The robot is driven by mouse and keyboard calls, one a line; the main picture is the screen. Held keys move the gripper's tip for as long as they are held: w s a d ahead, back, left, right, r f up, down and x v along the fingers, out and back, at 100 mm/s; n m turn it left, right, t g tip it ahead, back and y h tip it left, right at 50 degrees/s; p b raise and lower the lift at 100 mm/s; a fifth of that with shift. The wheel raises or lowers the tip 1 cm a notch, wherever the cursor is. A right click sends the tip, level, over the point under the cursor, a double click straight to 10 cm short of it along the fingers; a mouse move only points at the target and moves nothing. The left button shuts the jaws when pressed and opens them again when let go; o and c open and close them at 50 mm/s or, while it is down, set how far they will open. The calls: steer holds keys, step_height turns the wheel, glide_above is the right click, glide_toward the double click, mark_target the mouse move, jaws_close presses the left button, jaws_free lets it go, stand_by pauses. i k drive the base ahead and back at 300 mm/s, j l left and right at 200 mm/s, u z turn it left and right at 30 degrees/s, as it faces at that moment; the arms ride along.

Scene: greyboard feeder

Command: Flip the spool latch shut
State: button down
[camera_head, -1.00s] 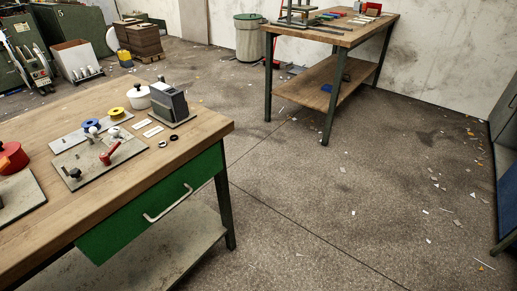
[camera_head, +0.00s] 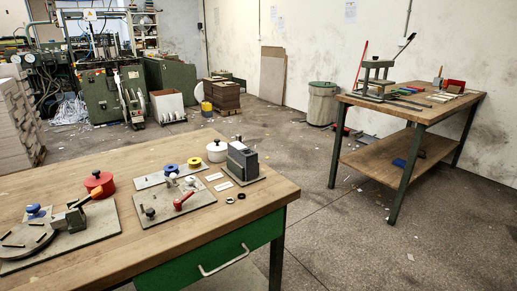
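No part is plainly marked as the spool latch, and I cannot tell which one it is. A grey plate (camera_head: 165,216) on the near wooden bench bears a red lever (camera_head: 184,199) lying at a slant, a black knob (camera_head: 150,213) and pale round knobs (camera_head: 190,180). Behind it, a pale strip plate (camera_head: 148,182) carries a blue ring-shaped piece (camera_head: 171,168) and a yellow one (camera_head: 195,161). My gripper is not in view.
The near bench (camera_head: 268,193) has a green drawer (camera_head: 215,262). A grey block device (camera_head: 242,162), a white pot (camera_head: 217,152) and a red pot (camera_head: 99,183) stand on it. A second bench (camera_head: 430,112) stands right. Floor between the benches is open, with scraps.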

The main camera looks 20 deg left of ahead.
mark_target(173, 176)
steer(key=l+u, duration=0.1)
steer(key=u, duration=0.3)
steer(key=k+l+u, duration=0.1)
steer(key=u, duration=0.25)
steer(key=k+u, duration=0.15)
steer(key=u, duration=0.25)
